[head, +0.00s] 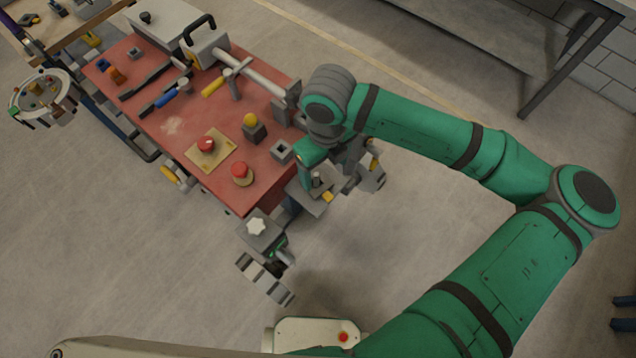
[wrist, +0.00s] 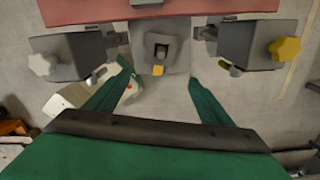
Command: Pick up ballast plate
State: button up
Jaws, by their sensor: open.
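A grey plate (wrist: 143,61) with an upright knob or post and a small yellow block sits at the end of the red bed, at top centre in the wrist view. It also shows in the head view (head: 312,203). It may be the ballast plate, but I cannot tell for certain. My gripper (wrist: 158,76) is open, its two green fingers apart below this plate in the picture, with nothing between them. In the head view my gripper (head: 312,166) is over the bed's near right end, partly hidden by my wrist. Contact with the plate cannot be told.
Grey blocks with a white star knob (wrist: 40,65) and a yellow knob (wrist: 285,49) flank the plate. The red bed (head: 165,122) holds red buttons (head: 241,170), a yellow-topped block (head: 251,121) and tools. A grey slotted piece (head: 262,276) hangs below the bed's end.

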aim_at(322, 189)
jog(key=shift+a+f, duration=0.2)
jog(key=shift+f, duration=5.1)
jog(key=c, duration=1.2)
